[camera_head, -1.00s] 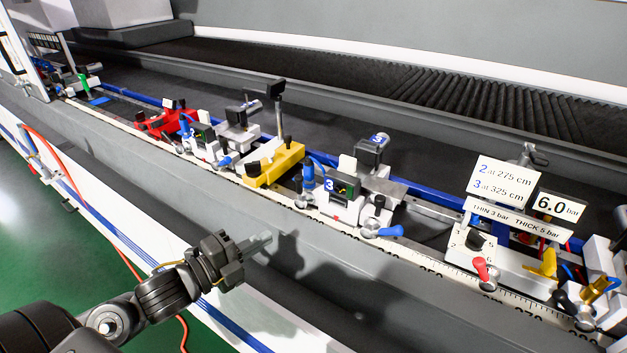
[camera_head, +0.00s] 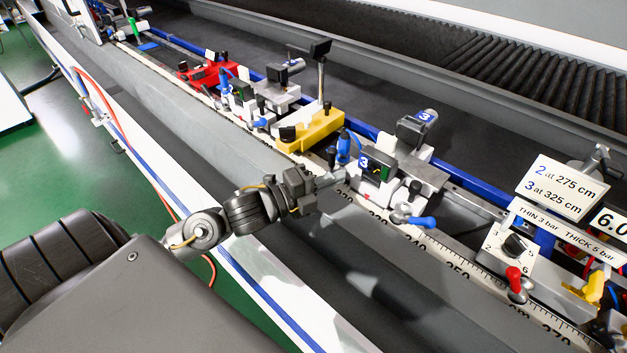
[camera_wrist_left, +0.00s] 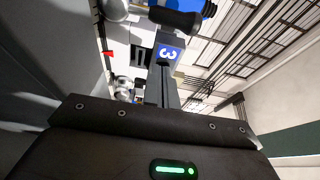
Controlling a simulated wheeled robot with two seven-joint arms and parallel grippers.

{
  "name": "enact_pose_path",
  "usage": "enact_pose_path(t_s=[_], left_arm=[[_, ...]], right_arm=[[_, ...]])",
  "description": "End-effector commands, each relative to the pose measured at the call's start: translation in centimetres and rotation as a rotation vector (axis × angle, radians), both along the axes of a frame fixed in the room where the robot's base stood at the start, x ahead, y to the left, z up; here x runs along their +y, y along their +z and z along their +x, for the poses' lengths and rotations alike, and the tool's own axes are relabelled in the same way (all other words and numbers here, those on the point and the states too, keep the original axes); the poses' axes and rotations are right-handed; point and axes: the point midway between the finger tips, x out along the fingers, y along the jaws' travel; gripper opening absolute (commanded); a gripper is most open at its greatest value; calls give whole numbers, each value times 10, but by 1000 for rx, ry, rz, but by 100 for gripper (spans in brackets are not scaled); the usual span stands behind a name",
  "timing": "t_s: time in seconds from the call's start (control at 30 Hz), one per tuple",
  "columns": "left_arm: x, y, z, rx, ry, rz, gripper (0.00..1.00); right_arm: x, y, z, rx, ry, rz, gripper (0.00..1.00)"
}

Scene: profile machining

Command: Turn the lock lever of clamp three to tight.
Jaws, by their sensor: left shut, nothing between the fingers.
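Clamp three (camera_head: 381,176) stands on the rail, its front block and its rear jaw (camera_head: 414,130) both marked 3. A blue-handled lever (camera_head: 424,222) points right at its front foot, low over the scale. A blue upright piece (camera_head: 343,148) stands at its left side. I cannot tell from markings which is the lock lever. My left gripper (camera_head: 334,179) is shut and empty, its tips just left of the clamp's front block; contact cannot be told. In the left wrist view a "3" label (camera_wrist_left: 168,53) and a black handle (camera_wrist_left: 175,19) show ahead. My right gripper is not in view.
A yellow block (camera_head: 318,128) with a tall post stands left of clamp three, with another clamp (camera_head: 278,90) and a red one (camera_head: 205,72) beyond. A sign (camera_head: 562,186) and a red-knobbed valve (camera_head: 515,278) stand right. The grey ledge in front is clear.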

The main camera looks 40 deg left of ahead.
Motion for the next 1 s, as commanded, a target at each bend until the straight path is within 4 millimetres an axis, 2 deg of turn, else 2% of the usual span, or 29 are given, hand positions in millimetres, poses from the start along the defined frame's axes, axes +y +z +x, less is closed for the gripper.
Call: enact_pose_path(t_s=[0.03, 0.17, 0.2, 0.3, 0.5, 1.0], left_arm=[[-5, 6, 10, -2, 0, -5, 0], [-15, 4, 31, 0, 0, -1, 0], [-4, 3, 29, 3, 2, 5, 0], [10, 1, 30, 4, 2, 4, 0], [24, 0, 32, 2, 2, 2, 0], [24, 0, 34, 1, -4, -9, 0]], right_arm=[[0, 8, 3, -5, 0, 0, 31], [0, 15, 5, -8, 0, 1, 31], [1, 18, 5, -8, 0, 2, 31], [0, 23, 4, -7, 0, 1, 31], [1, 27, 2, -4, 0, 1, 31], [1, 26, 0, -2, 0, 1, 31]])
